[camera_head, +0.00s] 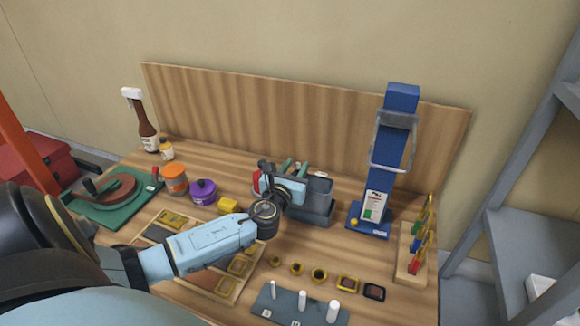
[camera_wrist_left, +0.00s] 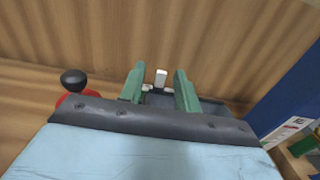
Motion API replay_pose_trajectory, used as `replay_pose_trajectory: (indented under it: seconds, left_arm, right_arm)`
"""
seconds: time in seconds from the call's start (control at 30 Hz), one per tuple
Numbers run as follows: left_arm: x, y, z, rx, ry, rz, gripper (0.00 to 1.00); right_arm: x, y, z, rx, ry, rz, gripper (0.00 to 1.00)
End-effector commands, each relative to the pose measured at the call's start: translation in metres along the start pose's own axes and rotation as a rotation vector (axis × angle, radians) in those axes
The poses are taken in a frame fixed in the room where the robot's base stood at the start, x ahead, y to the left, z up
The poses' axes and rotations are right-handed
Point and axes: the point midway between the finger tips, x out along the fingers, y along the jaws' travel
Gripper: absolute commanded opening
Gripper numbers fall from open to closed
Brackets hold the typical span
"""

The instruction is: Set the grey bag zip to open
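A grey bag-like container (camera_head: 320,202) stands at the back middle of the workbench, partly hidden behind my left arm; in the left wrist view only a dark grey part of it (camera_wrist_left: 212,104) shows. A small white tab (camera_wrist_left: 161,78), perhaps the zip pull, stands between the fingers of my left gripper (camera_wrist_left: 160,84). Gaps show on both sides of the tab, so the gripper is open. In the head view the green fingertips of my left gripper (camera_head: 293,166) are at the container's far side. I cannot tell the zip's setting. My right gripper is out of view.
A tall blue stand (camera_head: 400,140) rises to the right of the container. A red part with a black knob (camera_wrist_left: 73,78) is close left of my gripper. A purple pot (camera_head: 203,192) and yellow block (camera_head: 228,205) stand left. The wooden back panel (camera_head: 290,115) is close behind.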

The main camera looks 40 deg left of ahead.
Motion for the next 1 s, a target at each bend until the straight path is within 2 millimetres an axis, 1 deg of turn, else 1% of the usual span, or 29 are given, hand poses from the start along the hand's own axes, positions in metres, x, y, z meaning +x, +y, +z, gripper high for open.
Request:
replay_pose_trajectory:
  seconds: [0.17, 0.4, 0.6, 0.7, 0.8, 1.0]
  left_arm:
    - [-0.022, 0.000, -0.001, 0.001, 0.002, -0.001, 0.33]
    - [-0.073, 0.000, -0.002, 0.001, 0.003, -0.002, 0.33]
    - [-0.108, 0.001, -0.001, 0.001, 0.002, 0.000, 0.33]
    - [-0.120, 0.000, -0.001, 0.000, 0.002, 0.001, 0.33]
    - [-0.128, 0.000, 0.000, 0.000, 0.001, 0.000, 0.33]
    - [-0.132, 0.000, 0.000, 0.000, 0.000, 0.001, 0.33]
  right_arm:
    - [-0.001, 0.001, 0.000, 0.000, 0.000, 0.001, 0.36]
    - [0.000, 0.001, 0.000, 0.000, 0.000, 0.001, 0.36]
    - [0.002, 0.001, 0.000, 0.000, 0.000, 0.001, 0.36]
    - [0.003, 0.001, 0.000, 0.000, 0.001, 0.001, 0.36]
    - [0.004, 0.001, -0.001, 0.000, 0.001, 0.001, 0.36]
    - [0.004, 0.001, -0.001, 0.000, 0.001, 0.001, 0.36]
